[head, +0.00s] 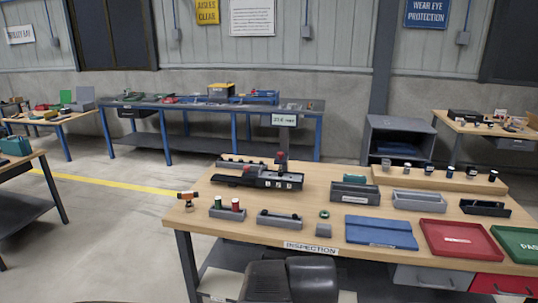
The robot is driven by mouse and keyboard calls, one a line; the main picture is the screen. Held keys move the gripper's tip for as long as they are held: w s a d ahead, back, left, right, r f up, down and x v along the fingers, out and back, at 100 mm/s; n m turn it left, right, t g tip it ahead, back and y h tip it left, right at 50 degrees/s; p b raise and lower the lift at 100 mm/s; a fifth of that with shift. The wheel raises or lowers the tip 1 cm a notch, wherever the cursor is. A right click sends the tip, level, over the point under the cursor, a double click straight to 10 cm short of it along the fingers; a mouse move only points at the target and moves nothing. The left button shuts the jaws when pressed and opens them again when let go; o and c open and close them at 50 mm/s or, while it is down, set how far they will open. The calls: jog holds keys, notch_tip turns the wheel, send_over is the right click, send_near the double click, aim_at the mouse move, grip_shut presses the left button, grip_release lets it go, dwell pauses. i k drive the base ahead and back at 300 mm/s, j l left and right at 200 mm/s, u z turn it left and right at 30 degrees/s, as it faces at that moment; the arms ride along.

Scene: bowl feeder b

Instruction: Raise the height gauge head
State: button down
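A dark fixture (270,180) with small white labels on its front stands at the back left of the INSPECTION table. A short dark upright part (281,169) with a red piece near its top rises from it; this may be the height gauge head, but I cannot tell for sure. A pale sign or display (284,120) shows above it, in line with the far bench; its text is too small to read surely. My gripper is not clearly in view. Dark rounded forms at the bottom centre may be part of my body.
The INSPECTION table (300,211) holds grey trays, a blue mat (381,231), a red tray (461,240), a green tray (518,244) and an orange-and-black tool (188,199). A raised wooden shelf (440,180) is at the back right.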

aim_at(281, 159)
jog(key=i+j, duration=0.15)
jog(key=i, duration=0.25)
jog(key=i+j, duration=0.15)
jog(key=i, duration=0.25)
jog(key=i+j+u, duration=0.1)
jog(key=i, duration=0.3)
